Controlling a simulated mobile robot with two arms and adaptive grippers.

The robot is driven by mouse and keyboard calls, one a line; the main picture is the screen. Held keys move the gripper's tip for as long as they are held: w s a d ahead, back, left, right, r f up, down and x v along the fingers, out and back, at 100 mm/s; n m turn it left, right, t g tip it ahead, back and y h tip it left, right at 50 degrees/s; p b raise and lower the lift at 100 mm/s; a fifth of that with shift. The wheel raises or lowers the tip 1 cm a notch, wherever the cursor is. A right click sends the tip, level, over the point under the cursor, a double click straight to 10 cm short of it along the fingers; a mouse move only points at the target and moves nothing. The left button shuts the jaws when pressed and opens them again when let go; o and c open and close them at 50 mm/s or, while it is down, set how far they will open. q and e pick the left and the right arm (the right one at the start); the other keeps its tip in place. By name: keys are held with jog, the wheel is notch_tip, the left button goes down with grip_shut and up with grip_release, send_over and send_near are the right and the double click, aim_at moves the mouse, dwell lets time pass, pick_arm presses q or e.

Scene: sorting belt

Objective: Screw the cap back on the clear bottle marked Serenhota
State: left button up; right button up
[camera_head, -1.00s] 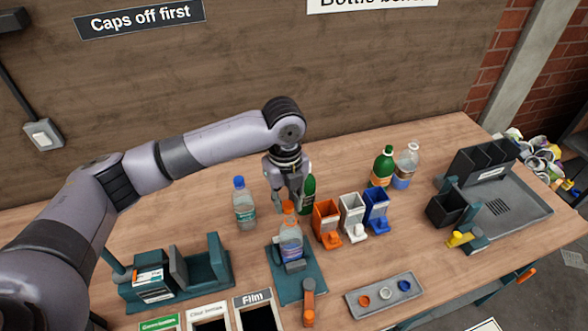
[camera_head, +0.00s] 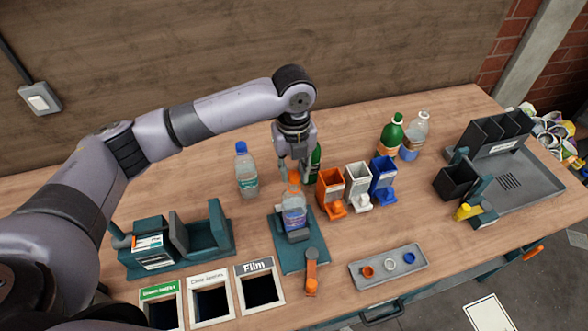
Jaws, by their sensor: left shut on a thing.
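A clear bottle (camera_head: 294,212) with an orange neck area and a blue-purple label stands upright in a teal holder plate (camera_head: 288,258) at the middle of the bench. Its label is too small to read. My left gripper (camera_head: 293,178) points down right above the bottle and is shut on a small orange cap (camera_head: 293,179). The cap is at the bottle's mouth; I cannot tell whether it touches the neck or is threaded. My right gripper is not in view.
A blue-capped bottle (camera_head: 246,170) stands left, a green bottle (camera_head: 316,158) close behind the gripper. Orange (camera_head: 331,187), white (camera_head: 357,179) and blue (camera_head: 383,174) dispensers stand right. A grey tray (camera_head: 388,281) holds three caps. Bins (camera_head: 257,265) line the front edge.

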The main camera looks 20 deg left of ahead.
pick_arm(q)
jog(key=shift+f, duration=0.15)
jog(key=shift+p, duration=0.5)
dwell(0.5)
dwell(0.4)
jog(key=shift+f, duration=0.35)
jog(key=shift+f+p, duration=0.35)
jog(key=shift+f, duration=0.35)
dwell(1.3)
jog(key=o, duration=0.7)
